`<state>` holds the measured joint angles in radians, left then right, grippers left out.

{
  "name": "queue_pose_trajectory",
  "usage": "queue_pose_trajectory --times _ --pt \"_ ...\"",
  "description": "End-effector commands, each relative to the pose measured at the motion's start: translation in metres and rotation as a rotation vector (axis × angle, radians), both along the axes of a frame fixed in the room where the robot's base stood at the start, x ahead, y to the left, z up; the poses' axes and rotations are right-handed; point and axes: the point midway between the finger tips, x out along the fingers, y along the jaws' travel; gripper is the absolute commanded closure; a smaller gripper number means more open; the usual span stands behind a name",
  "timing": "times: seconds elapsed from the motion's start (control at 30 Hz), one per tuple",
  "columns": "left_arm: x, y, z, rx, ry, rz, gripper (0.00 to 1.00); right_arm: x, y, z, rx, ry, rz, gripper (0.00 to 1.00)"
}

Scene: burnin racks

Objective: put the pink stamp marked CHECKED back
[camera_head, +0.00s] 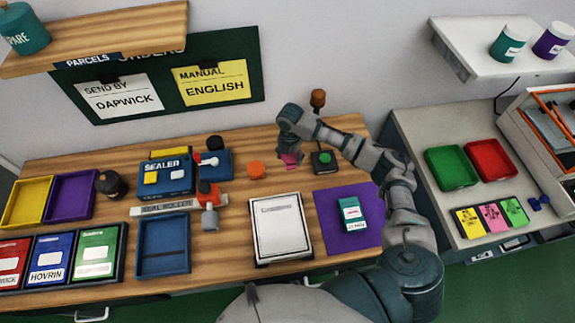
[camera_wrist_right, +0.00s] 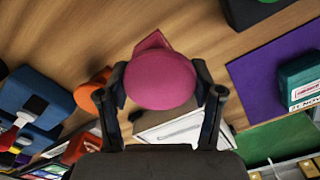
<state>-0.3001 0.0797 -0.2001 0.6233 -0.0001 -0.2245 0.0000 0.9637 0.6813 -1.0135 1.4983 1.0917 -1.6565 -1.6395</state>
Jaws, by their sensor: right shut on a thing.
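The pink stamp (camera_head: 291,159) is in my right gripper (camera_head: 289,148), over the back middle of the wooden table. In the right wrist view its round pink knob (camera_wrist_right: 160,82) sits between the two fingers of my right gripper (camera_wrist_right: 160,98), which is shut on it. Part of its pink base shows behind the knob. No marking on it is readable. I cannot tell whether its base touches the table. My left gripper is not in view.
An orange round-topped thing (camera_head: 256,169) stands just left of the stamp, and a green-button box (camera_head: 323,160) just right. A framed white sheet (camera_head: 280,228) lies in front. A purple mat (camera_head: 330,238) carries a teal box (camera_head: 351,213). A sealer (camera_head: 166,177) stands left.

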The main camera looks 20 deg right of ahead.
Motion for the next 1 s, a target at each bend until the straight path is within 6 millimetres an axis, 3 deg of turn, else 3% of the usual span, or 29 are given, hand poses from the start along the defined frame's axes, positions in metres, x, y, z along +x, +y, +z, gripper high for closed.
queue_pose_trajectory --times 0.27,0.63,0.67,0.73,1.0 --pt "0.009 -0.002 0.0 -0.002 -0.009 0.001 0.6 -0.001 0.0 -0.045 -0.001 0.001 -0.002 0.57" --pt "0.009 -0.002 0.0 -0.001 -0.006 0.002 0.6 0.0 0.0 -0.05 0.0 0.0 -0.002 0.57" --pt "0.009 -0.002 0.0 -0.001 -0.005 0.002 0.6 0.0 0.0 -0.051 0.0 0.0 -0.002 0.29" --pt "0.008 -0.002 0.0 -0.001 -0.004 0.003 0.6 0.0 0.0 -0.05 0.0 0.0 -0.002 0.12" --pt "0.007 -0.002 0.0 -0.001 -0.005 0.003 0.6 0.0 0.0 -0.05 0.0 0.0 -0.002 0.09"
